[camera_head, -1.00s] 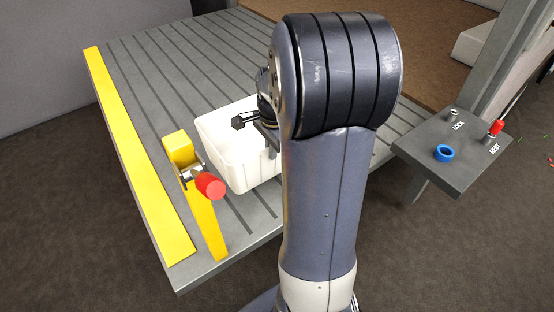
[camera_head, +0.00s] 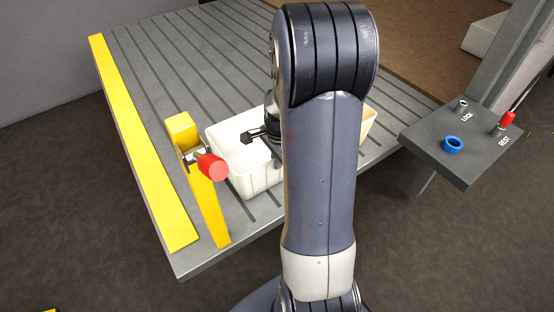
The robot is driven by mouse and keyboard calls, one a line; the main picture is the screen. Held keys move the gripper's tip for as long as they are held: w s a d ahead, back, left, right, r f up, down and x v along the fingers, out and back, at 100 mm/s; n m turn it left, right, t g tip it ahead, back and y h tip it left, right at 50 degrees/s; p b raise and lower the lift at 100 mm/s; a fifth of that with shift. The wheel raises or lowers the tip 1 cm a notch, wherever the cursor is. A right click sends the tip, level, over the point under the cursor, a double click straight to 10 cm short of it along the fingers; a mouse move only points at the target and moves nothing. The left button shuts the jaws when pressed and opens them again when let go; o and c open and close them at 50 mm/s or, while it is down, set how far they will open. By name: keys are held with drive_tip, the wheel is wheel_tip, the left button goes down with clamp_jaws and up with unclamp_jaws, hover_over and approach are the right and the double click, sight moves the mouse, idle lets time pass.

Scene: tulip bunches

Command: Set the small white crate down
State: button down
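The small white crate (camera_head: 252,181) is upright, at or just above the grey slotted table (camera_head: 190,72); whether it touches the table is unclear. Its left part shows, with an open top and no contents visible. Its right part is hidden behind my arm. My gripper (camera_head: 264,143) is at the crate's upper right, with a dark finger over the opening. The arm hides much of the gripper, so its grip on the crate wall is not clear.
A yellow stop with a red knob (camera_head: 213,167) stands close left of the crate. A yellow strip (camera_head: 145,150) runs along the table's left edge. A cream container (camera_head: 369,123) shows right of my arm. A control panel (camera_head: 462,143) is at right. The far table is clear.

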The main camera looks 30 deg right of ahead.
drive_tip(key=c, duration=1.6)
unclamp_jaws()
drive_tip(key=shift+c, duration=0.2)
wheel_tip(320, 180, up, 12)
drive_tip(key=s+p, duration=0.1)
drive_tip(key=p, duration=0.1)
